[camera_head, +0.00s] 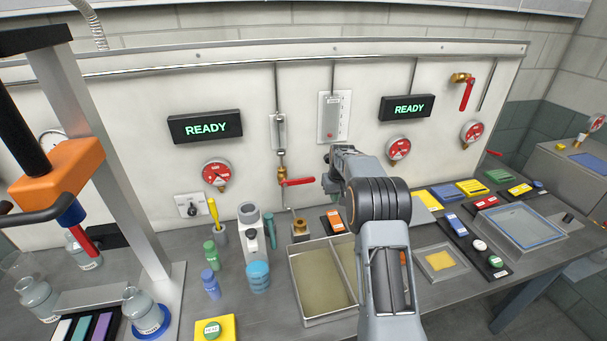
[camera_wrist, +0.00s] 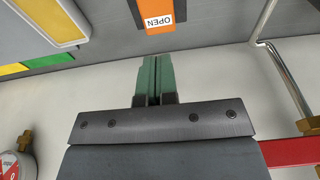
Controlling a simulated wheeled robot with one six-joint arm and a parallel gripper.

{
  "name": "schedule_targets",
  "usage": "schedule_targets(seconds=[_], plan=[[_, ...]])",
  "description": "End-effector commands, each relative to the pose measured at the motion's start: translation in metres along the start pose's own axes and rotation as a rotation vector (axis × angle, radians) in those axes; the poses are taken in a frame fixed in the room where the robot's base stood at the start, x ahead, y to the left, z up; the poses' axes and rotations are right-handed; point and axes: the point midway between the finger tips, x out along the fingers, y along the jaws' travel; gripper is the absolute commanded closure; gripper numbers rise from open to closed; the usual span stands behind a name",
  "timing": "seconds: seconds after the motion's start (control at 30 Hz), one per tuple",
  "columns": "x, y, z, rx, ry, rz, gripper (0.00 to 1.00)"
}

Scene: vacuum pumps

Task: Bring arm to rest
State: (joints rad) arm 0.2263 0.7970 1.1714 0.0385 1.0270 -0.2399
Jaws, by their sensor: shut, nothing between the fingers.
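My grey arm reaches over the bench in the head view, with my gripper (camera_head: 332,183) in front of the white panel, right of a red valve handle (camera_head: 297,182). In the wrist view the two green fingers of my gripper (camera_wrist: 153,62) lie side by side, closed with nothing between them. They point toward an orange label plate marked OPEN (camera_wrist: 159,15). The red handle also shows at the right in the wrist view (camera_wrist: 290,152). My arm hides part of the bench and the panel's lower middle.
Two READY displays (camera_head: 206,126) and several red gauges (camera_head: 216,173) are on the panel. A two-part tray (camera_head: 302,312), bottles (camera_head: 211,284) and a microscope-like white device (camera_head: 252,234) stand left of my arm. Colored blocks and a clear tray (camera_head: 516,233) lie right.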

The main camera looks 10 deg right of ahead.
Motion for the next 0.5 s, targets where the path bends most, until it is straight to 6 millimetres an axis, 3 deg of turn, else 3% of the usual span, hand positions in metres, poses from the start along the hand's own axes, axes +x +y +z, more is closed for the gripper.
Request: schedule_targets(seconds=[0.1, 0.27, 0.37, 0.5], plan=[[0.002, 0.0, 0.0, 0.029, 0.002, 0.001, 1.0], [0.025, -0.006, 0.036, 0.077, -0.082, -0.009, 1.0], [0.007, -0.018, 0.066, 0.102, -0.108, -0.009, 1.0], [-0.036, -0.042, 0.113, 0.12, -0.105, -0.003, 1.0]])
